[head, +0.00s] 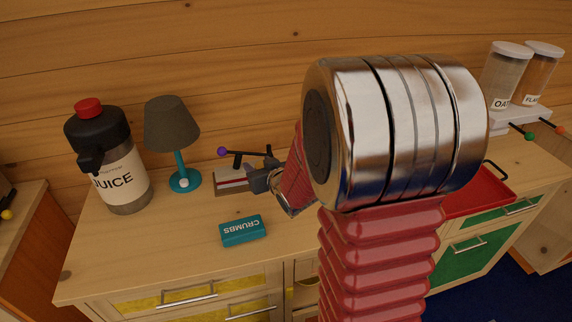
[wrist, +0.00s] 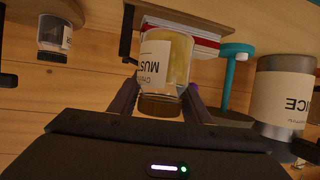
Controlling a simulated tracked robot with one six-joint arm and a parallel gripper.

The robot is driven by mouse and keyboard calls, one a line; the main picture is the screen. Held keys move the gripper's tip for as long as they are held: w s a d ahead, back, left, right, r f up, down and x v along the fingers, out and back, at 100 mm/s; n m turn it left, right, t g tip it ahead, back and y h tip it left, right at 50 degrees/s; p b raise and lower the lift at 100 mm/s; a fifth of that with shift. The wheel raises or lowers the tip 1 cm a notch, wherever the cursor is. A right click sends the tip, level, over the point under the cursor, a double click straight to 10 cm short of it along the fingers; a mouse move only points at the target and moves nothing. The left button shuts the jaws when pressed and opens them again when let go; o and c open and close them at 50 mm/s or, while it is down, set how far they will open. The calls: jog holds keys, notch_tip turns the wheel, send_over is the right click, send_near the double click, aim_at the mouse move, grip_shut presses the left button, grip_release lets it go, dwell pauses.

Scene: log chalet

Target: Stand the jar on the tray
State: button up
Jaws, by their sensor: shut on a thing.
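My gripper (head: 262,178) reaches over the left part of the counter in the head view. In the wrist view my gripper (wrist: 160,98) is shut on the jar (wrist: 168,62), one finger on each side. The jar is clear with yellowish contents, a brown lid and a white label starting "MUS". I cannot make the jar out in the head view, and whether it touches the counter is unclear. The red tray (head: 492,186) lies on the right of the counter, partly hidden by my arm and well apart from my gripper.
A purple-knobbed lever (head: 223,152) is behind my gripper. Canisters (head: 505,75) stand at the far right. Another jar (wrist: 54,36) shows in the wrist view. The front left counter (head: 150,245) is clear.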

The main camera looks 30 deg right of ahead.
jog(key=w+a, duration=0.2)
jog(key=a, duration=0.6)
jog(key=w+a+f+n+y, duration=0.1)
jog(key=a, duration=0.7)
jog(key=shift+w+y, duration=0.3)
jog(key=shift+w, duration=0.1)
jog(key=shift+f, duration=0.1)
